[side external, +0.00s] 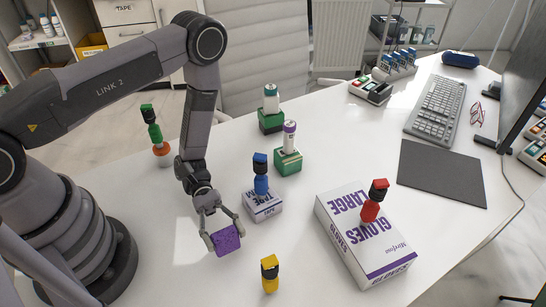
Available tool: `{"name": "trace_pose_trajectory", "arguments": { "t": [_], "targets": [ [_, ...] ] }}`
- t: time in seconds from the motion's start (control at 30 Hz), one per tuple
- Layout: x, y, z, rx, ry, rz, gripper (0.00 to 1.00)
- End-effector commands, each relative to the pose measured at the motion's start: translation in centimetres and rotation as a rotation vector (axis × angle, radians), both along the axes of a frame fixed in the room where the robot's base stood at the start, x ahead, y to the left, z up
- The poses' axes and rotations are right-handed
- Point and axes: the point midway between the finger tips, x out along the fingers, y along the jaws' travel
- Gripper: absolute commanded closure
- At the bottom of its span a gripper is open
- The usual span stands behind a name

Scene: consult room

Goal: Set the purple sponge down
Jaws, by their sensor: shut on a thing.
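The purple sponge (226,240) is a small purple block in the lower middle of the side external view. My gripper (222,229) points down and is shut on the sponge, with a finger at each side of it. The sponge is over the white table (330,139), in front of my arm. I cannot tell whether its underside touches the table or hangs a little above it.
A small tape box with a blue bottle (261,180) stands right of my gripper. A yellow bottle (269,275) stands in front right. The gloves box (352,240) carries a red bottle (374,203). Green blocks (288,163) stand behind. Bare table lies around the sponge.

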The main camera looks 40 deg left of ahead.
Motion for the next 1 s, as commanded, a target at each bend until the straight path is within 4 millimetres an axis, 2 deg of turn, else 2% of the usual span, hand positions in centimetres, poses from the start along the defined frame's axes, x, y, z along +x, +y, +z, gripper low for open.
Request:
{"name": "trace_pose_trajectory", "arguments": {
  "t": [0.33, 0.7, 0.73, 0.9, 1.0],
  "targets": [
    [0.0, 0.0, -4.0, 0.0, 0.001, -0.001, 0.72],
    [0.0, 0.0, -4.4, 0.0, 0.001, -0.001, 0.72],
    [0.0, 0.0, -4.5, 0.0, 0.001, -0.001, 0.46],
    [0.0, 0.0, -4.4, 0.0, 0.0, -0.001, 0.24],
    [0.0, 0.0, -4.4, 0.0, 0.0, -0.001, 0.21]
  ]
}}
